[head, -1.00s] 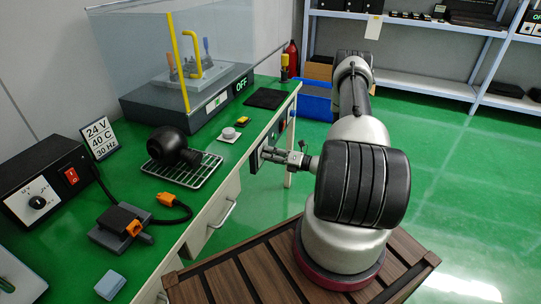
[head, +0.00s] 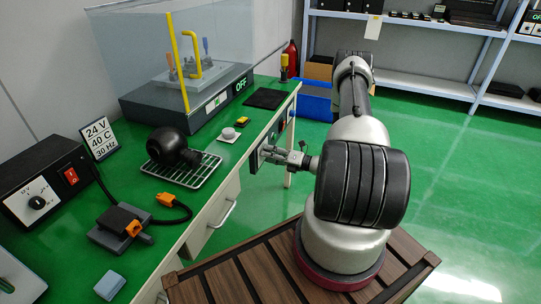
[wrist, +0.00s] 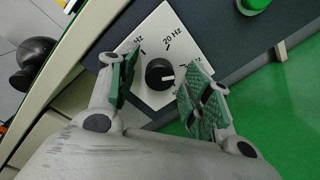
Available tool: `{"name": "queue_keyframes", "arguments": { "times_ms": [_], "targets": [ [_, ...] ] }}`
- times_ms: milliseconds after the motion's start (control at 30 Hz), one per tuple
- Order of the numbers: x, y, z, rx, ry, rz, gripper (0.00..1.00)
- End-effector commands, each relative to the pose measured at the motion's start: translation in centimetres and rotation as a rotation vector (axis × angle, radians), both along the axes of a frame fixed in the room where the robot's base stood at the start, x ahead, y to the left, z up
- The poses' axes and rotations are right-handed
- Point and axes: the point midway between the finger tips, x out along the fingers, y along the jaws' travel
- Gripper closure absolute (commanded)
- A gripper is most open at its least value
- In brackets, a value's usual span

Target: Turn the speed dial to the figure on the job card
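The job card (head: 101,138) stands at the back left of the bench and reads 24 V, 40 C, 30 Hz. The speed dial (wrist: 160,73) is a black round knob on a white plate (wrist: 157,103). A "20 Hz" mark shows on the plate; other marks are partly hidden by my fingers. The knob's white pointer line points to the right in the wrist view. My gripper (wrist: 163,86) is open, with one green-padded finger on either side of the knob and gaps visible between. In the head view my gripper (head: 277,157) is at the bench's front panel.
A green button (wrist: 257,4) is on the same panel. On the bench are a black round device on a wire rack (head: 205,175), a box with another knob and a red switch (head: 71,176), and a glass enclosure with an "OFF" display (head: 241,85). Floor to the right is clear.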

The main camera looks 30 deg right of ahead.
Motion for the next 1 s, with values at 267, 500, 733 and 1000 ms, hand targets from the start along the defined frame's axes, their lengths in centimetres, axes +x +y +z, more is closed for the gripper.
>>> {"name": "queue_keyframes", "arguments": {
  "times_ms": [267,500,733,1000],
  "targets": [
    [-0.9,-0.8,0.0,0.000,0.000,-0.001,0.50],
    [-5.0,-3.9,0.2,0.000,0.000,-0.004,0.50],
    [-8.4,-6.4,0.3,0.000,0.000,-0.002,0.50],
    [-9.6,-7.3,0.3,0.000,0.000,0.000,0.50]
  ]
}}
